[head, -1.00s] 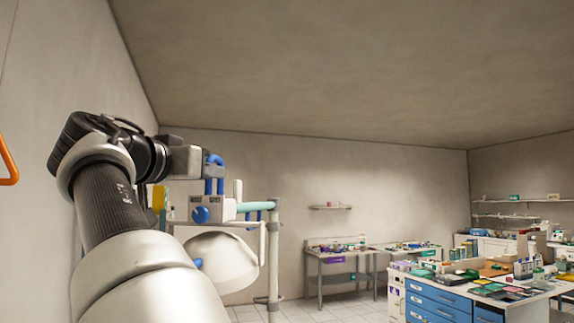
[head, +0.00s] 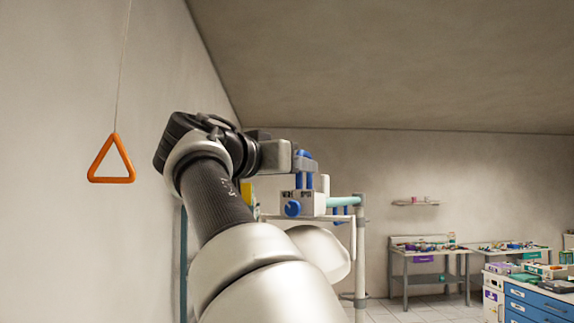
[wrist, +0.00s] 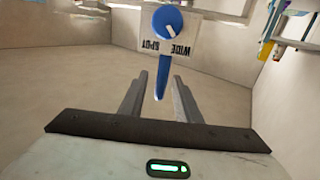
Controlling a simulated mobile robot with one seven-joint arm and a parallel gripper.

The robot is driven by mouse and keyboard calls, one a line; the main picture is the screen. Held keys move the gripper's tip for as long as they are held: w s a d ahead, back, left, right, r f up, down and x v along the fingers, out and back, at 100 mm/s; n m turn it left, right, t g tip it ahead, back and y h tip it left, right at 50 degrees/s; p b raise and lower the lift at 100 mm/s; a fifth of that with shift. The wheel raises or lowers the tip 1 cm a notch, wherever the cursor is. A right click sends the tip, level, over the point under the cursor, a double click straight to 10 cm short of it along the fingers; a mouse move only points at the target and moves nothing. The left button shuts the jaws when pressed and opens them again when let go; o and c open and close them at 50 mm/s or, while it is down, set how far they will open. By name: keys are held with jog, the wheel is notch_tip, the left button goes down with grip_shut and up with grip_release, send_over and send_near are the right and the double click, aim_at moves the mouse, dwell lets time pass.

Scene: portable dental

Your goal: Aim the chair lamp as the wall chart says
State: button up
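The chair lamp is ahead of me in the head view, with a pale rounded head (head: 325,252) and a light box (head: 313,203) above it. The box carries a round blue knob (head: 292,208). In the wrist view, the knob (wrist: 167,22) has a white mark leaning towards the upside-down word WIDE on the label plate (wrist: 187,47); SPOT is on the left. A blue bar (wrist: 162,82) runs from below the knob between my fingers. My gripper (wrist: 160,76) is open, with gaps on both sides of the bar. No readable wall chart shows.
An orange triangular pull (head: 112,178) hangs on a cord by the left wall. A teal-and-grey lamp arm and post (head: 360,250) stand right of the lamp. Workbenches (head: 430,250) and a blue drawer unit (head: 540,305) are farther right. Open floor lies between.

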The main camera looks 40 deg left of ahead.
jog(key=s+d+b, duration=0.1)
jog(key=s+b, duration=0.2)
jog(key=s, duration=1.3)
jog(key=shift+d, duration=0.15)
